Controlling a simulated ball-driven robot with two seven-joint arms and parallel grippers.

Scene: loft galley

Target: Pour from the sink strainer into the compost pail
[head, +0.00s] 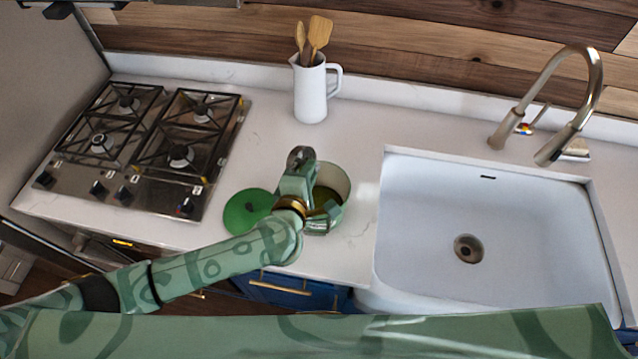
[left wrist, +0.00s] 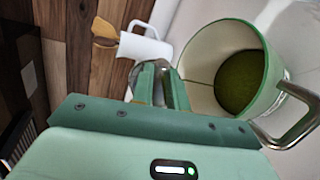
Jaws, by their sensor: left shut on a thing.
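The compost pail (head: 337,183) stands on the counter just left of the sink, green outside and cream inside, with green at its bottom. In the left wrist view the pail (left wrist: 212,48) opens toward me at the right, with a metal handle at its side. My left gripper (head: 300,165) is beside the pail's left rim, shut on a small dark grey thing, apparently the sink strainer (head: 299,154). In the left wrist view the fingers (left wrist: 163,70) hide most of it. I cannot tell its tilt or contents. My right gripper is not in view.
A green lid (head: 245,211) lies left of the pail. A white jug (head: 311,92) with wooden utensils stands behind. The gas hob (head: 140,140) is at the left. The white sink (head: 430,215) with a tall faucet (head: 590,80) is at the right.

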